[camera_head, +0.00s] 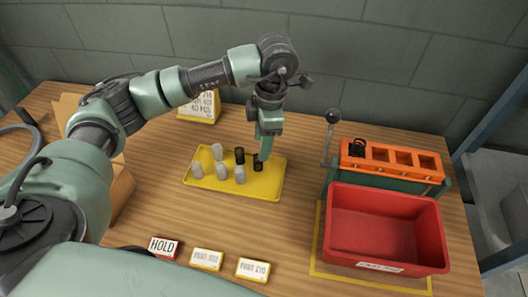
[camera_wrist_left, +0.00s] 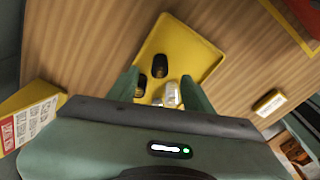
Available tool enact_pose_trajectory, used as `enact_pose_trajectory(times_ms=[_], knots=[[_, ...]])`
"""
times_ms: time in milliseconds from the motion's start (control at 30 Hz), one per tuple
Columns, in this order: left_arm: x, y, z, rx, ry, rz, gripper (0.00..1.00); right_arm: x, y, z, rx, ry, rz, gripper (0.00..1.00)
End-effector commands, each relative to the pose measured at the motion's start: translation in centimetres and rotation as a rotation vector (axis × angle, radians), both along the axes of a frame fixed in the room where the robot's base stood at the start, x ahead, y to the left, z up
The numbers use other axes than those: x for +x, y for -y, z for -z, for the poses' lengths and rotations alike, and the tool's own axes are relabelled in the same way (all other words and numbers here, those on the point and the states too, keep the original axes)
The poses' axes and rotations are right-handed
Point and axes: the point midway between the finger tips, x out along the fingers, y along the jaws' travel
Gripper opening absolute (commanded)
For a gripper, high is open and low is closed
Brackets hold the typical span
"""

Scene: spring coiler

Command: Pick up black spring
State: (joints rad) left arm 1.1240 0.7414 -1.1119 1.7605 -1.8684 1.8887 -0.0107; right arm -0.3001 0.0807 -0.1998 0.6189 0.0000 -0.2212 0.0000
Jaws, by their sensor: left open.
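A yellow tray (camera_head: 205,180) on the table holds two black springs, one near its middle (camera_head: 239,155) and one farther right (camera_head: 258,163), plus several silver-grey springs (camera_head: 222,171). My left gripper (camera_head: 266,152) points down over the tray's right part, close to the right black spring. In the left wrist view my left gripper (camera_wrist_left: 160,90) is open, with both black springs (camera_wrist_left: 160,65) (camera_wrist_left: 141,86) and silver springs (camera_wrist_left: 170,95) showing between or just beyond its fingers. Neither black spring is visibly gripped. My right gripper is out of view.
An orange rack (camera_head: 393,168) with a black coil (camera_head: 357,148) in its left slot stands behind a red bin (camera_head: 385,225) at right. A lever (camera_head: 330,138) stands left of the rack. Small labels, including a red HOLD sign (camera_head: 163,247), line the front.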

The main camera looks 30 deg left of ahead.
Motion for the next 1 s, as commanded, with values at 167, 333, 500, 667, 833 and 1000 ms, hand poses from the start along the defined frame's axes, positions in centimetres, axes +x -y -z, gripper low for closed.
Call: enact_pose_trajectory(times_ms=[167,333,500,667,833,1000], knots=[[-0.2,-0.3,1.9,0.000,-0.003,-0.001,0.51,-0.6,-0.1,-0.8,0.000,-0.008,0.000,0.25],[-0.3,-0.7,4.2,0.002,-0.006,-0.001,0.51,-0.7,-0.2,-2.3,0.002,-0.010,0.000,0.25],[-0.3,-0.8,6.3,0.000,-0.001,0.000,0.51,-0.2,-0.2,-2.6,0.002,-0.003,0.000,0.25],[-0.3,-0.9,6.7,0.001,0.001,0.001,0.51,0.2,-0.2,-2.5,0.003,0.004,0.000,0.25],[-0.3,-0.9,6.7,0.001,0.001,0.000,0.31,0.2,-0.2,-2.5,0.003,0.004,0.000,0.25],[-0.3,-0.8,6.7,0.001,0.001,0.000,0.00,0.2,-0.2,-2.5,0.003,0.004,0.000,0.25]])
